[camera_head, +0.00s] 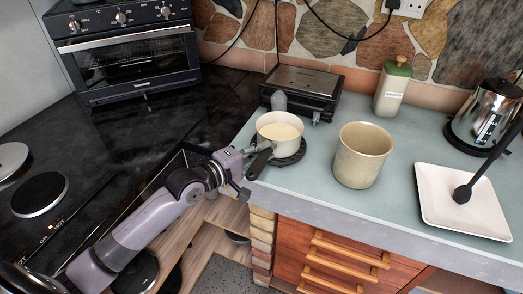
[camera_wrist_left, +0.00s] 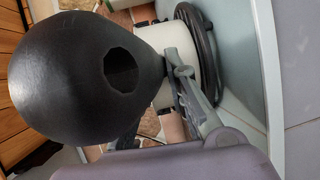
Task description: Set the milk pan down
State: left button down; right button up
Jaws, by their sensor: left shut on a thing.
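The milk pan (camera_head: 279,130) is small and cream-white, with pale contents and a black handle (camera_head: 261,160). It is upright over a round black trivet (camera_head: 297,156) near the worktop's left corner. I cannot tell whether its base touches the trivet. My left gripper (camera_head: 248,160) is shut on the handle, from the front left. In the left wrist view the dark handle end (camera_wrist_left: 50,75) fills the left side, with the fingers (camera_wrist_left: 185,85) beside the pan's white wall (camera_wrist_left: 178,45) and the trivet (camera_wrist_left: 205,60) behind. My right gripper is out of view.
A beige pot (camera_head: 362,156) stands right of the pan. A black grill (camera_head: 304,90) is close behind. A white square plate (camera_head: 450,205) with a black utensil, a kettle (camera_head: 485,115) and a green-capped bottle (camera_head: 393,88) stand farther right. The worktop's front edge is close.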

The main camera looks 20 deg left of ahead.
pick_arm(q)
jog(key=c, duration=1.6)
grip_release()
jog(key=shift+o, duration=0.2)
jog(key=b+v, duration=0.1)
jog(key=v, duration=1.1)
jog(key=shift+r, duration=0.15)
